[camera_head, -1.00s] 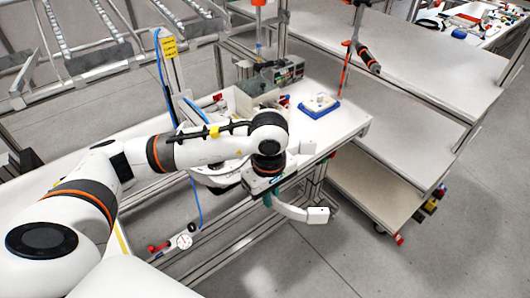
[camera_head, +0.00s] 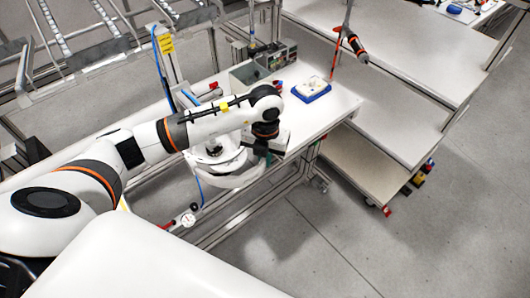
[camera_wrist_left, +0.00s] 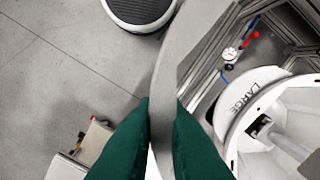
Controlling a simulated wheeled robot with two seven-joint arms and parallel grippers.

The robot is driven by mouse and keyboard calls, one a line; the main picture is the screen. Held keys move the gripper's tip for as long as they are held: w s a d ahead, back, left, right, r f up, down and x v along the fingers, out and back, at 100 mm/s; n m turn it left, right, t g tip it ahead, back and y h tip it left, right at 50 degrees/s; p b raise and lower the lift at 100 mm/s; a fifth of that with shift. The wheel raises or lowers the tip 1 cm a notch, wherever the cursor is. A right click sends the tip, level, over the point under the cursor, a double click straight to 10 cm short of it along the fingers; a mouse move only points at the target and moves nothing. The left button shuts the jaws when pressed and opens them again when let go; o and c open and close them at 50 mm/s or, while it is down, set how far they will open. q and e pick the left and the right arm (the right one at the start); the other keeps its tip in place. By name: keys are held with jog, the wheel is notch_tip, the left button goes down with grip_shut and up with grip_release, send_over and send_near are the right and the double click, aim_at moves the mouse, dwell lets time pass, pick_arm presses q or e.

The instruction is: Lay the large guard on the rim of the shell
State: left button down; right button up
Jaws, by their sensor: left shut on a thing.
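My left gripper (camera_head: 263,153) is shut on the large guard, a curved light band (camera_head: 240,181). The left wrist view shows its green fingers (camera_wrist_left: 163,125) closed on both sides of the grey-looking guard (camera_wrist_left: 171,70). In the head view the gripper and guard are at the near edge of the white bench. The white round shell (camera_head: 214,153) is just left of the gripper, partly hidden by my arm. In the left wrist view a white rounded part (camera_wrist_left: 237,110) marked LARGE lies right of the guard; I cannot tell whether they touch. My right gripper is out of view.
A white part on a blue tray (camera_head: 311,90) stands on the bench (camera_head: 335,109) to the right. A grey bin (camera_head: 248,76) stands behind. A dial gauge (camera_head: 188,220) hangs below the bench's front. Open floor lies in front on the right.

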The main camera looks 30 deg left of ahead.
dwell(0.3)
pick_arm(q)
jog(key=shift+b, duration=0.3)
jog(key=shift+w+a+f, duration=0.1)
jog(key=shift+w+a, duration=0.05)
jog(key=shift+a, duration=0.1)
jog(key=shift+w+a+f+b, duration=0.35)
jog(key=shift+w+a+b, duration=0.65)
jog(key=shift+a, duration=0.7)
jog(key=shift+w+a+f+b, duration=0.4)
jog(key=shift+w+a+b, duration=0.45)
jog(key=shift+a+b, duration=0.6)
jog(key=shift+w+a+f+b, duration=0.35)
jog(key=shift+w+a+b, duration=0.55)
jog(key=shift+a, duration=1)
jog(key=shift+m, duration=0.3)
jog(key=shift+f+b, duration=0.2)
jog(key=shift+b, duration=0.1)
jog(key=c, duration=1.4)
grip_release()
